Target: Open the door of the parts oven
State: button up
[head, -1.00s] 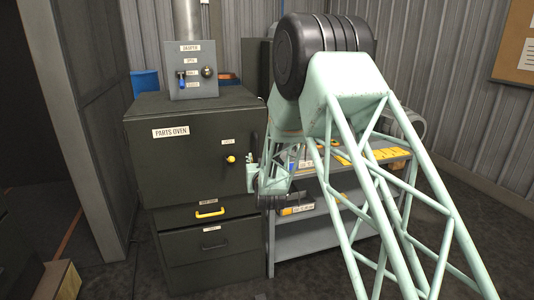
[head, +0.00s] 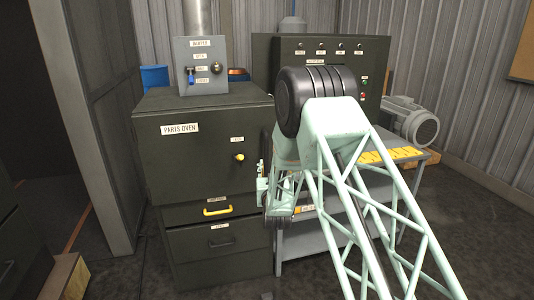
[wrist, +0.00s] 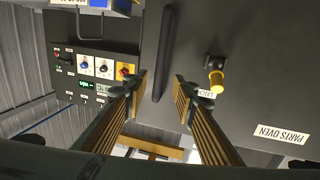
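The parts oven (head: 205,115) is a dark cabinet with a labelled door (head: 195,165), which looks shut. A yellow-tipped latch (head: 239,157) is on the door's right side; it also shows in the wrist view (wrist: 216,80). A dark upright bar handle (wrist: 165,50) shows in the wrist view, ahead of my gripper (wrist: 162,82) and roughly in line with the gap between its fingers. The fingers are open and nothing is held. In the head view my gripper (head: 263,182) is at the door's right edge, partly hidden by my arm, which also hides the handle.
Below the door are a yellow drawer handle (head: 217,210) and a black one (head: 221,243). A damper box (head: 201,66) stands on top of the oven. A grey workbench (head: 412,160), a control cabinet (head: 375,55) and a motor (head: 412,122) are at right.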

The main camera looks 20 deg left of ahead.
aim_at(266, 153)
jog(key=shift+w, duration=0.1)
jog(key=shift+b+x, duration=0.5)
jog(key=shift+x, duration=6.3)
jog(key=shift+a, duration=0.1)
grip_shut()
